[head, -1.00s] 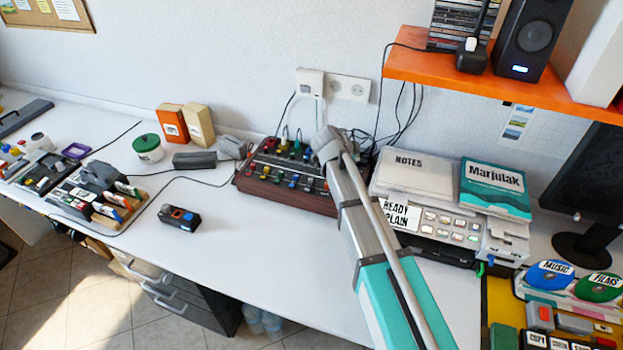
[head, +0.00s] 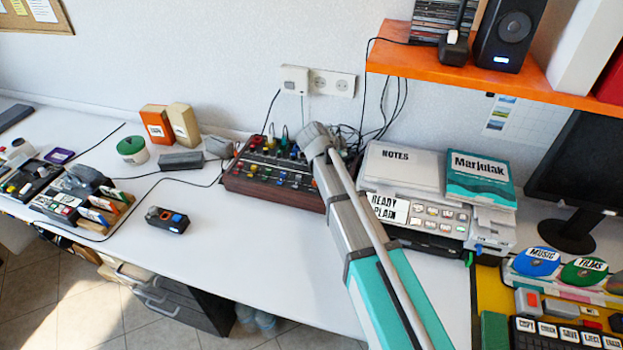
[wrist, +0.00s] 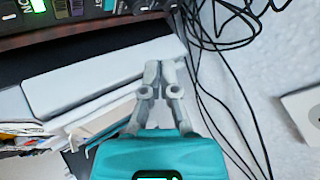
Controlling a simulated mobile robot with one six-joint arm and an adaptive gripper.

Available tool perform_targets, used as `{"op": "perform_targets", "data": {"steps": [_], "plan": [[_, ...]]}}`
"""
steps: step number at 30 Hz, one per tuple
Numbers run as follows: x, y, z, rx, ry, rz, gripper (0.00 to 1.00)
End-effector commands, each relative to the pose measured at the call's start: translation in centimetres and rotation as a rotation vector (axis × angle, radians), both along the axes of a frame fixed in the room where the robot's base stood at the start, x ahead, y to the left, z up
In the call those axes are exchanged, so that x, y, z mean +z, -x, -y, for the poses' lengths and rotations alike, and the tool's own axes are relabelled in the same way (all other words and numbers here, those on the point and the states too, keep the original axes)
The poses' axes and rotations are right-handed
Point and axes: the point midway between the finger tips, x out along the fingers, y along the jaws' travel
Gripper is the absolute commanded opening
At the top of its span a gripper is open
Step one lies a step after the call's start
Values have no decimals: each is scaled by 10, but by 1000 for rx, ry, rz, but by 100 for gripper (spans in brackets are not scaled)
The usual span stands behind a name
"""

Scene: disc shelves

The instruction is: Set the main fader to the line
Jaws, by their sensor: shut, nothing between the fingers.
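The mixer (head: 270,190) stands against the wall, with a wooden front and rows of coloured knobs and fader caps. My arm's end hangs over its right part and hides some of the controls. I cannot make out the main fader or its line. In the wrist view a strip of the mixer (wrist: 100,20) shows at the top left, with a lit green spot. My gripper (wrist: 163,66) is shut and empty in the wrist view. Its fingertips appear beside a pale grey slab and black cables, apart from the mixer's controls. In the head view the fingers are hidden.
The machine (head: 440,222) with notes and a book on top stands right of the mixer. Black cables (wrist: 230,80) hang along the wall. An orange shelf (head: 480,85) overhangs at the right. The white desk (head: 240,240) is clear in front of the mixer.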

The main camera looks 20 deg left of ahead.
Motion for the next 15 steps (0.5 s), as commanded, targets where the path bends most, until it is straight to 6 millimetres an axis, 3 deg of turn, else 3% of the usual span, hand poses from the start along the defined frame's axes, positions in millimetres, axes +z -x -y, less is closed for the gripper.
{"op": "perform_targets", "data": {"steps": [13,15], "plan": [[0,0,0,0,0,0,0],[0,0,0,-1,0,-1,11]]}}
